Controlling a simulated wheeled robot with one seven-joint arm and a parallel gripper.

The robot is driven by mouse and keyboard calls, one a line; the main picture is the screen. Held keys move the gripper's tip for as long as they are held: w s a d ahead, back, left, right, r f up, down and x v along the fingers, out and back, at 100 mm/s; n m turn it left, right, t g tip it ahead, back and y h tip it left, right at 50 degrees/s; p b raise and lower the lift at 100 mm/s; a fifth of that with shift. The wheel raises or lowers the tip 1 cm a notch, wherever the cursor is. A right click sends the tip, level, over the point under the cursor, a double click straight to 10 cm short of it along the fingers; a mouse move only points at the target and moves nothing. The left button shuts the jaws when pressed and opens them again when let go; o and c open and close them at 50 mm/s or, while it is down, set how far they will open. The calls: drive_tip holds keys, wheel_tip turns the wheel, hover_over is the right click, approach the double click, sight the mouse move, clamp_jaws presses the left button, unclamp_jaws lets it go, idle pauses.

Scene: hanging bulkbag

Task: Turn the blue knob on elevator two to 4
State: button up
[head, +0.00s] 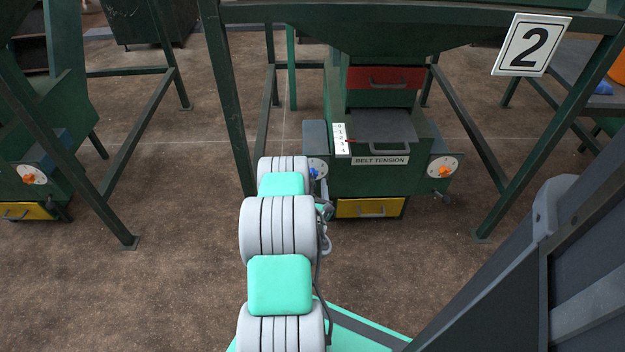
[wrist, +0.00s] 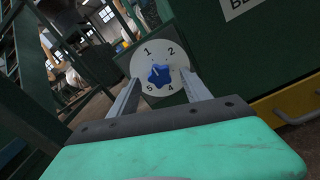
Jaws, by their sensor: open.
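The blue knob (wrist: 159,76) sits on a round white dial (wrist: 144,65) with the numbers 1, 2, 4 and 5 readable; a 3 is not clearly seen. A small pale mark shows on the knob's upper left, but its exact setting is hard to read. In the head view the blue knob (head: 314,172) is on the left front of the green machine under the sign "2" (head: 531,45). My gripper (wrist: 161,78) is open, with one finger on each side of the knob in the wrist view. Contact cannot be told. In the head view my arm hides the gripper.
An orange knob (head: 445,171) is on the machine's right side. A "BELT TENSION" label (head: 380,160), a red drawer (head: 385,77) and a yellow drawer (head: 370,207) are between. Slanted green legs (head: 228,95) stand close left of my arm. Brown floor lies open in front.

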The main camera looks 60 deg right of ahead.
sight(312, 174)
drive_tip(key=shift+x, duration=1.15)
drive_tip(key=shift+c, duration=0.5)
clamp_jaws()
